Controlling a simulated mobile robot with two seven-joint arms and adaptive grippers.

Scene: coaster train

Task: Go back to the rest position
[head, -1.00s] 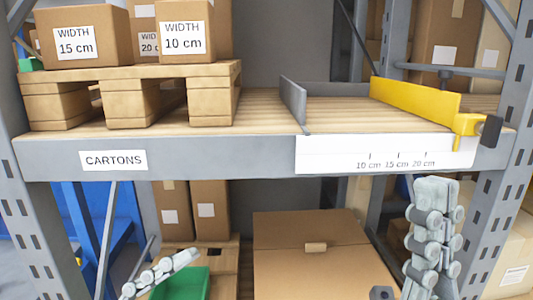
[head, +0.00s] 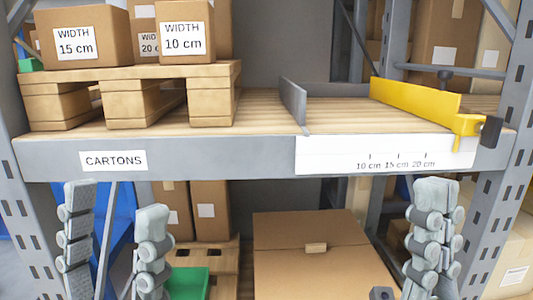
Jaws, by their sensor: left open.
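My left gripper (head: 115,196) is at the lower left, in front of the lower shelf space and below the CARTONS label. Its two grey fingers point up and stand well apart, with nothing between them. My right gripper (head: 437,186) is at the lower right, fingers up, below the white width scale (head: 330,157). Its fingers overlap in this view, so I cannot tell whether they are open or shut. I see nothing held in it.
The shelf beam (head: 220,155) runs just above both grippers. Above it are a pallet (head: 130,72) with cartons, a grey divider (head: 294,104) and a yellow stop (head: 415,98). Below are a green bin (head: 189,284) and a large carton (head: 315,275). The right rack post (head: 508,150) stands beside my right gripper.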

